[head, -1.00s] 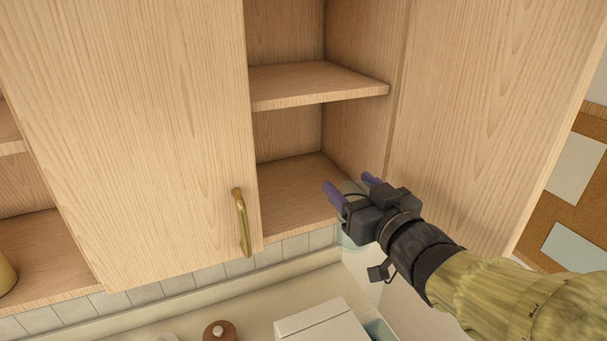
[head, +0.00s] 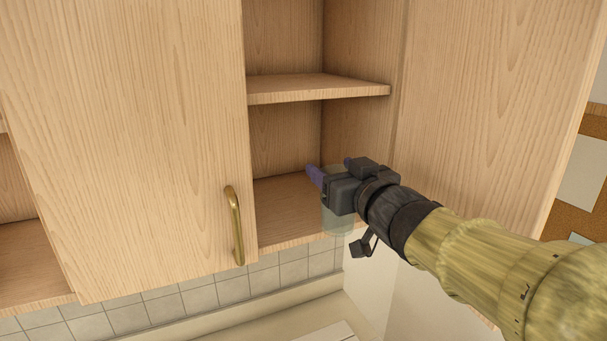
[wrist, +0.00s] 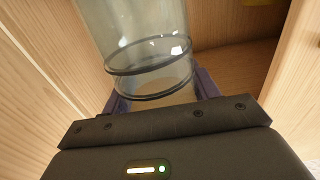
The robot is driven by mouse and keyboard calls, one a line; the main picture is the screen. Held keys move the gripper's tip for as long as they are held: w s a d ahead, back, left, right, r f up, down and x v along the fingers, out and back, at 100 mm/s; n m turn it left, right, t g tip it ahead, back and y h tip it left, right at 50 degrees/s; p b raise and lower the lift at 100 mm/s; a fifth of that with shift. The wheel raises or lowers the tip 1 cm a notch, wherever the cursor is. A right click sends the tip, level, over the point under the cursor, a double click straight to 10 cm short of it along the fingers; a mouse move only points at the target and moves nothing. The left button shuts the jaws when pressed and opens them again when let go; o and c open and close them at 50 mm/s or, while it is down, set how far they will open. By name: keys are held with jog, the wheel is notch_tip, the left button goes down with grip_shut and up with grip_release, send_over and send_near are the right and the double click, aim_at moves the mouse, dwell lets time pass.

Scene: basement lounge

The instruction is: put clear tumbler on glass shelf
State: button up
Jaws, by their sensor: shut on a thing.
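The clear tumbler (wrist: 140,35) is see-through with dark rings and stands between my gripper's two purple fingers in the wrist view. In the head view its greenish lower part (head: 338,219) shows below the gripper body. My gripper (head: 330,171) is shut on it, at the front opening of the wooden cabinet. The cabinet's lower shelf board (head: 285,212) is just behind and left of the gripper, and a middle shelf board (head: 315,88) is above. Both boards look like wood; I see no board that is plainly glass. Whether the tumbler touches the lower board cannot be told.
A wooden door with a brass handle (head: 235,226) is left of the opening. A wooden panel (head: 480,110) stands close on the right. The visible parts of both boards are bare. A tiled wall (head: 190,297) and pale counter lie below.

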jog(key=w+a+f+p, duration=0.3)
jog(key=w+a, duration=0.1)
jog(key=w, duration=0.6)
jog(key=shift+a+f, duration=0.2)
dwell(0.3)
jog(key=shift+w, duration=0.1)
jog(key=shift+f, duration=0.2)
jog(key=o, duration=1.5)
